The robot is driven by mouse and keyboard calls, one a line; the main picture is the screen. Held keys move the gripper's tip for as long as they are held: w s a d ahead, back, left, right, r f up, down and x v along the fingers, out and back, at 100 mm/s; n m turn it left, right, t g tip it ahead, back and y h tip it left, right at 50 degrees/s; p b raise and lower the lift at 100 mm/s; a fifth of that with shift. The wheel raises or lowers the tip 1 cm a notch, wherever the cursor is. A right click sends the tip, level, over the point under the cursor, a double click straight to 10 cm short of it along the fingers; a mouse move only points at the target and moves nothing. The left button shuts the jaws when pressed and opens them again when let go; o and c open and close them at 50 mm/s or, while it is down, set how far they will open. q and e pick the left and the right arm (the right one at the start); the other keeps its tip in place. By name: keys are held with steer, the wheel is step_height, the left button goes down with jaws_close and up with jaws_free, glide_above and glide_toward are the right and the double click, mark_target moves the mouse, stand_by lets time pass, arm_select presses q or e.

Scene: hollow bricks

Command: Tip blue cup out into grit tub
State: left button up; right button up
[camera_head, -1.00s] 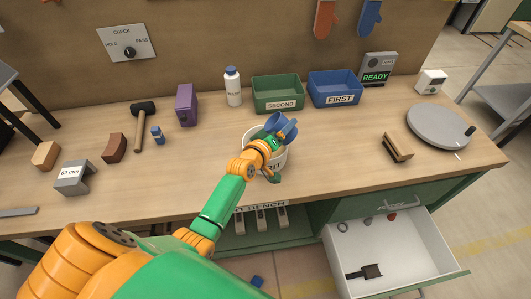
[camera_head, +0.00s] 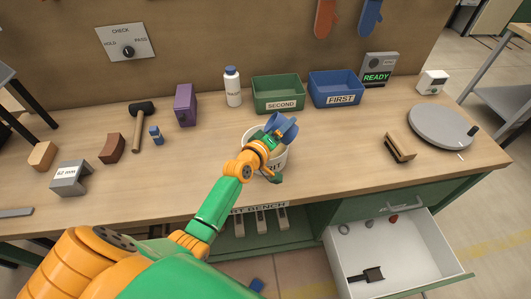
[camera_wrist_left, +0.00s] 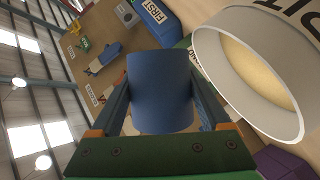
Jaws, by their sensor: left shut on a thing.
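The blue cup (camera_head: 284,124) is held by my left gripper (camera_head: 272,135) above the white grit tub (camera_head: 250,133). In the left wrist view the blue cup (camera_wrist_left: 160,90) sits between the two fingers of the gripper (camera_wrist_left: 161,118), which are shut on it. The cup looks tilted in the head view; its contents are not visible. The tub (camera_wrist_left: 205,50) shows beside the cup in the wrist view, with pale grit inside. My arm hides part of the tub in the head view. My right gripper is not in view.
Behind the tub stand a green SECOND bin (camera_head: 277,93) and a blue FIRST bin (camera_head: 335,88). A white bottle (camera_head: 233,87) and a purple block (camera_head: 186,104) are to the left. A brush (camera_head: 400,147) and a grey disc (camera_head: 441,126) lie right. A drawer (camera_head: 393,258) is open.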

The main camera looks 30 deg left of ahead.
arm_select(q)
steer(key=shift+f+n+b, duration=0.25)
steer(key=shift+n+b, duration=0.05)
steer(key=shift+b, duration=0.65)
steer(key=shift+n+h, duration=0.3)
steer(key=shift+n, duration=0.1)
steer(key=shift+r+t, duration=0.15)
steer(key=shift+t, duration=0.15)
steer(key=shift+a+f+n+b, duration=0.2)
steer(key=shift+n+b, duration=0.2)
steer(key=shift+b, duration=0.45)
steer(key=shift+r+n, duration=0.25)
steer(key=shift+n, duration=0.15)
